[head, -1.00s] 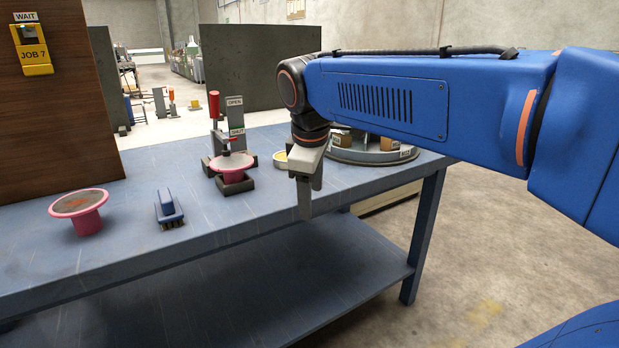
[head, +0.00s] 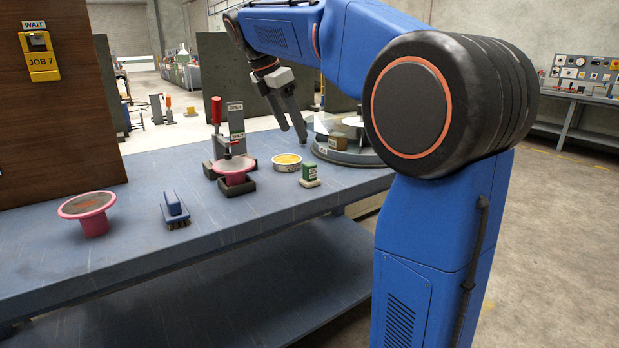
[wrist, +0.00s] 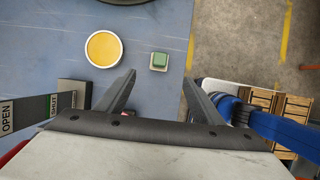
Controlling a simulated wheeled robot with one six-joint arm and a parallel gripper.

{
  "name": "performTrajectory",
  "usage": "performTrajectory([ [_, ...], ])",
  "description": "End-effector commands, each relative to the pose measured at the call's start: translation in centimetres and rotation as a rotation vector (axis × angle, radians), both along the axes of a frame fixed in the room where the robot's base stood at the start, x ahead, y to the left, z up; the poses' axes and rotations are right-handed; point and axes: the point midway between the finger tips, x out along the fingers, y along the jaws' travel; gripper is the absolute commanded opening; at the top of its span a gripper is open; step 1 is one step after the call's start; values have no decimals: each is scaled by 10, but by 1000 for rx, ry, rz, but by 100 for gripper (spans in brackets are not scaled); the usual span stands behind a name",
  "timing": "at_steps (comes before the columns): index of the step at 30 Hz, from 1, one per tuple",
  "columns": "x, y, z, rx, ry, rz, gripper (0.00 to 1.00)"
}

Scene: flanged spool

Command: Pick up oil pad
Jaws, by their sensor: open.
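A small green block on a pale base (head: 309,175) stands near the table's right edge and looks like the oil pad. In the wrist view the green block (wrist: 160,61) lies just beyond the fingertips, between their lines. My gripper (head: 293,134) is open and empty, above the table and pointing down. In the wrist view my gripper (wrist: 160,77) shows both fingers spread apart, with nothing between them. A round tin with yellow contents (head: 287,162) stands left of the green block; the tin also shows in the wrist view (wrist: 103,49).
A clamp (head: 216,140) with OPEN and SHUT signs holds a pink spool (head: 236,167). Another pink spool (head: 88,206) and a blue brush (head: 174,208) stand left. A round turntable (head: 350,158) carrying boxes is behind the green block. The front of the blue table (head: 240,215) is clear.

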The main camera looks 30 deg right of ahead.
Motion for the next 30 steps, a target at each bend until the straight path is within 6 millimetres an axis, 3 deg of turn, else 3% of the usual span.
performTrajectory([
  [15,0,-34,-83,1,2,-4,61],
  [26,1,-44,-108,1,0,-3,61],
  [30,1,-51,-126,1,1,-4,61],
])
